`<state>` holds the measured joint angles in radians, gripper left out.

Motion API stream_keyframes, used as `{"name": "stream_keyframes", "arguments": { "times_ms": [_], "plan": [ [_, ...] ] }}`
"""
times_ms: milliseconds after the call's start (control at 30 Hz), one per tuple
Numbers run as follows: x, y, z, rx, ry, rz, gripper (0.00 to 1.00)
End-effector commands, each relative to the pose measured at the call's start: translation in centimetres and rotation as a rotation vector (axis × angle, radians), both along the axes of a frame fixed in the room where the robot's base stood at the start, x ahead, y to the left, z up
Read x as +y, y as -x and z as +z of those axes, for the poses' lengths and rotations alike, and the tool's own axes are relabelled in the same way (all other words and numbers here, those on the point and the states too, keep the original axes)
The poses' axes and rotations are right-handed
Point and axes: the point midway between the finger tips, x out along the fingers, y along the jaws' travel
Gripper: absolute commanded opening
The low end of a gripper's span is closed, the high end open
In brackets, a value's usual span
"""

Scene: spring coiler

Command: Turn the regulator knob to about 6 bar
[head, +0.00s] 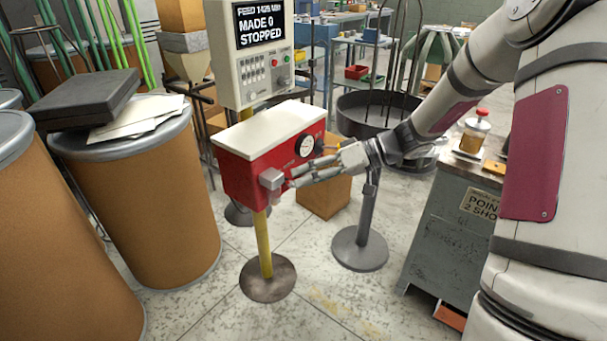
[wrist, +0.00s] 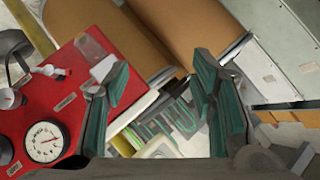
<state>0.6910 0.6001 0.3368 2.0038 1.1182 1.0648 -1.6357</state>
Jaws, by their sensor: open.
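The red box (head: 240,172) with a pale lid stands on a yellow post, and its front also fills the left of the wrist view (wrist: 72,78). A round white gauge (head: 305,146) sits on its front; in the wrist view the gauge (wrist: 45,142) has a needle and a red mark, but its numbers are too small to read. Grey and white fittings (wrist: 12,98) stick out beside it; I cannot tell for certain which is the regulator knob. A grey block (head: 271,179) is at the box's near corner. My gripper (head: 301,173) is open in front of the box, apparently empty between its fingers (wrist: 160,75).
A control panel (head: 256,55) reading "MADE 0 STOPPED" stands behind the box. Brown drums (head: 150,205) are at left. A grey cabinet (head: 448,220) is at right, a round-based stand (head: 360,249) below my arm. The floor in front is clear.

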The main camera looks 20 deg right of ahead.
Motion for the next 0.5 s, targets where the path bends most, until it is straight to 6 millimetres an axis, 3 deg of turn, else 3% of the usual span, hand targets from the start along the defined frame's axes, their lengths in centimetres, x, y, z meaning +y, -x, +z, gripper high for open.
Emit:
{"name": "stream_keyframes", "arguments": {
  "times_ms": [33,300,500],
  "plan": [
    [-1.2,-1.6,-2.1,-0.033,-0.049,-0.036,0.51],
    [-8.5,-8.6,-10.2,-0.286,-0.214,-0.282,0.51],
    [-13.7,-11.2,-15.0,-0.420,-0.248,-0.464,0.51]
  ]
}}
